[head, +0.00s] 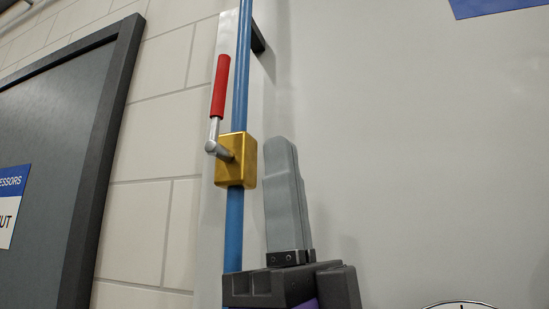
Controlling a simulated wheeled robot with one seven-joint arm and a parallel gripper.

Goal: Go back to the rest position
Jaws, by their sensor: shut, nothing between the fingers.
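My gripper (285,185) shows in the lower middle of the head view, its grey fingers pointing up from a dark base. The fingers are together with nothing between them. A gold valve block (240,165) on a blue vertical pipe (234,240) is just left of the fingertips in the picture. Its red-handled lever (221,88) points up, close to parallel with the pipe. I see no clear contact between my fingers and the valve, but the depth between them is hard to tell. The gripper base hides the pipe's lower end.
A dark-framed grey door (60,130) with a blue and white sign (12,205) is on the left, in a pale block wall (150,130). A plain light grey surface (430,150) fills the right. A round dial (461,305) peeks in at the bottom right.

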